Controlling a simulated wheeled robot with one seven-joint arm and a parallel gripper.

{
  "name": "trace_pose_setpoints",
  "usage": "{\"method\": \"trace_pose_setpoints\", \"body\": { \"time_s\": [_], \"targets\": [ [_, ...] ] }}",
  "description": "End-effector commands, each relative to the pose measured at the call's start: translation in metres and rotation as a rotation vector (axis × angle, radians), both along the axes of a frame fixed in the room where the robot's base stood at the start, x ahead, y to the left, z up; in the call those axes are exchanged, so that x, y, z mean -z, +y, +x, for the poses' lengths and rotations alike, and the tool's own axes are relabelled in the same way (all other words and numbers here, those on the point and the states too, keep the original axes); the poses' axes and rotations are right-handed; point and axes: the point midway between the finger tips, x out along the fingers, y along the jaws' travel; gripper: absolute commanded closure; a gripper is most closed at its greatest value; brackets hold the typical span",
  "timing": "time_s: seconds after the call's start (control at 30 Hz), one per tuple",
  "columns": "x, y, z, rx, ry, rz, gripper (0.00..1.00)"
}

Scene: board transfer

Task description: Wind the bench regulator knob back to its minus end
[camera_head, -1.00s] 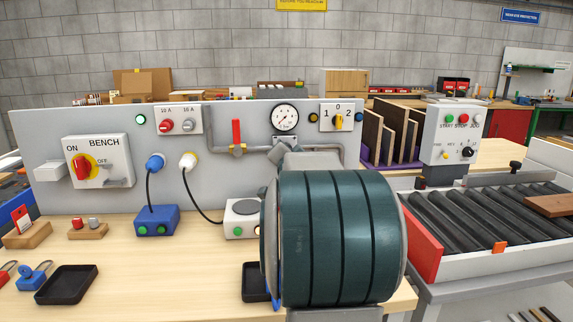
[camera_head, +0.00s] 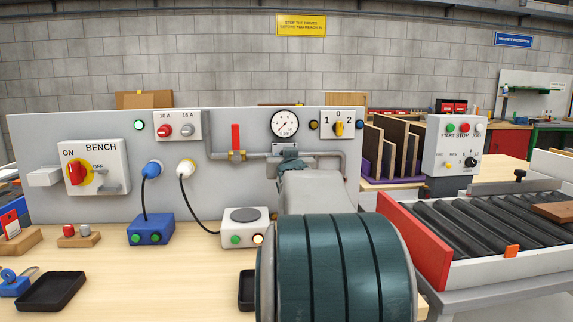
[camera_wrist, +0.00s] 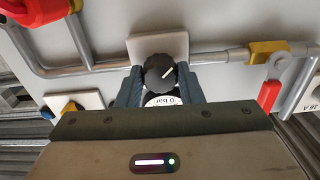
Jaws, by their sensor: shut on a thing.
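The regulator knob (camera_wrist: 159,72) is a dark ribbed knob with a white pointer line, on a pale square plate on the grey bench panel. In the wrist view its pointer slants to the upper right. My gripper (camera_wrist: 159,88) is shut on the knob, one finger on each side. In the head view my gripper (camera_head: 290,163) is at the panel under the round gauge (camera_head: 285,122) and hides the knob. The gauge needle is too small to read surely.
A pipe (camera_head: 220,154) with a red-levered valve (camera_head: 236,140) runs left of my gripper. The rotary switch plate (camera_head: 338,123) is at upper right.

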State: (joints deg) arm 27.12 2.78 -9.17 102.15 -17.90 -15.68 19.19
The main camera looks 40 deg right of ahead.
Motion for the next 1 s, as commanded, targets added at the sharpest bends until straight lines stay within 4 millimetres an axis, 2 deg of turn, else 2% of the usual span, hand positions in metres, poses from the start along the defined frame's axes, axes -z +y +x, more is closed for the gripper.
{"method": "trace_pose_setpoints", "body": {
  "time_s": [0.6, 0.63, 0.7, 1.0],
  "targets": [
    [0.0006, 0.0001, 0.0003, 0.000, 0.024, -0.036, 0.89],
    [0.0006, 0.0001, 0.0003, 0.000, 0.024, -0.036, 0.61],
    [0.0006, 0.0001, 0.0003, 0.000, 0.023, -0.036, 0.45],
    [0.0001, 0.0006, -0.0007, 0.000, 0.022, -0.034, 0.45]
  ]
}}
